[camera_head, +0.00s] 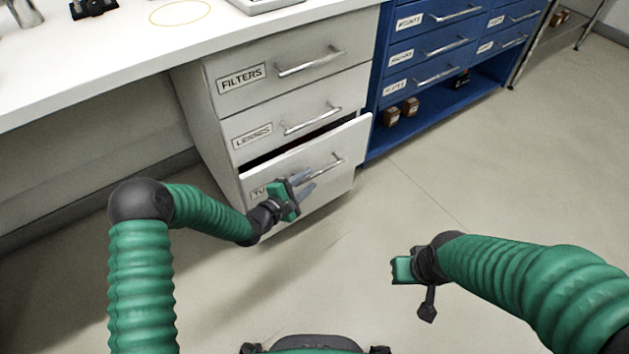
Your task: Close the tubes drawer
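The tubes drawer (327,187) is the lowest of three white drawers. It stands partly out, with a dark gap above its front. Its label is mostly hidden behind my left gripper; only the first letters show. Its silver handle (327,168) runs slantwise across the front. My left gripper (303,187) is in front of the drawer, near the left end of the handle. Its fingers look spread, and I see nothing between them; whether they touch the drawer I cannot tell. My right gripper (398,269) is over the floor at the right, away from the drawer; its fingers are hardly visible.
Above are the lenses drawer (296,121) and the filters drawer (289,69), both shut. A blue cabinet (433,68) with drawers and an open lower shelf adjoins on the right. The white bench top (110,65) extends left. The floor (385,210) before the drawers is clear.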

